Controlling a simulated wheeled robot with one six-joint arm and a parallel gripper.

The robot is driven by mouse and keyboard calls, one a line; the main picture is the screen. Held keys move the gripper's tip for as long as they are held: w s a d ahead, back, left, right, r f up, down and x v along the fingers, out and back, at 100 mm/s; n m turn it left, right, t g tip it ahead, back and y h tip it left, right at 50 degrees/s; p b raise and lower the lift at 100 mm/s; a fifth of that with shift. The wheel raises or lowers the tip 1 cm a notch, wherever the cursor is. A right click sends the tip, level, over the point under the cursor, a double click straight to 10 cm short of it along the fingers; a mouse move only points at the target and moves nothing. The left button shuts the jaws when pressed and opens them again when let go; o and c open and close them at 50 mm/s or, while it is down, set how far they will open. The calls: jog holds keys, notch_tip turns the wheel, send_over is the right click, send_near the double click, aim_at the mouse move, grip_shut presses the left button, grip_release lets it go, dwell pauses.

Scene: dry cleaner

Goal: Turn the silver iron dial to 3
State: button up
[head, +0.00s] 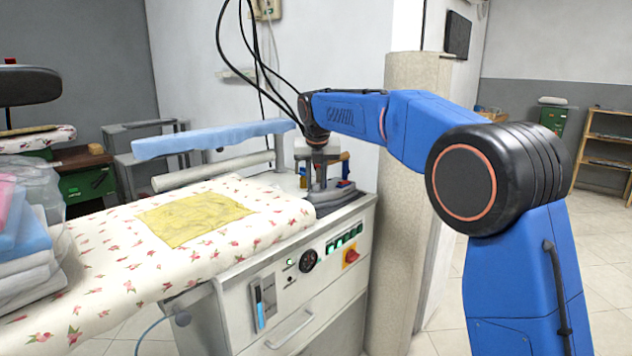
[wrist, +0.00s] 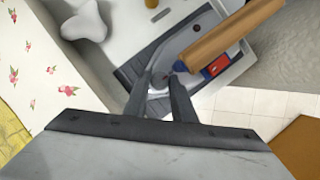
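The silver iron (head: 322,198) sits at the right end of the pressing table. In the wrist view, its grey body (wrist: 207,24) shows with a brown handle (wrist: 222,40) on its right side. My gripper (head: 318,178) is above the iron, pointing down. In the wrist view, my gripper (wrist: 161,80) has its two fingers a little apart, with the tips at a small round grey dial (wrist: 160,85) with a small red mark. The fingers partly hide the dial. I cannot tell whether they press on it, and no numbers are readable.
The table has a floral cover (head: 110,285) with a yellow cloth (head: 195,217) on it. Folded cloths (head: 28,260) lie at the left. The cabinet front has a black knob (head: 309,260) and a red switch (head: 350,256). A round pillar (head: 400,230) stands close to the right.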

jog(key=shift+m, duration=0.3)
jog(key=shift+c, duration=0.2)
jog(key=m, duration=0.1)
jog(key=m+h, duration=0.1)
jog(key=m, duration=0.1)
jog(key=m+h, duration=0.1)
jog(key=shift+a+m, duration=0.25)
jog(key=shift+m, duration=0.05)
jog(key=m+h, duration=0.1)
jog(key=m, duration=0.2)
jog(key=shift+w+a+m+g, duration=0.1)
jog(key=shift+w+m+g, duration=0.05)
jog(key=shift+m+g, duration=0.25)
jog(key=m, duration=0.2)
jog(key=m+g+h, duration=0.1)
jog(key=m, duration=0.1)
jog(key=shift+w+h, duration=0.1)
jog(key=shift+h, duration=0.2)
jog(key=shift+w+a+m+g, duration=0.1)
jog(key=shift+m+g, duration=0.8)
jog(key=shift+m, duration=1.2)
jog(key=shift+h, duration=0.3)
jog(key=o, duration=0.7)
jog(key=shift+o, duration=0.2)
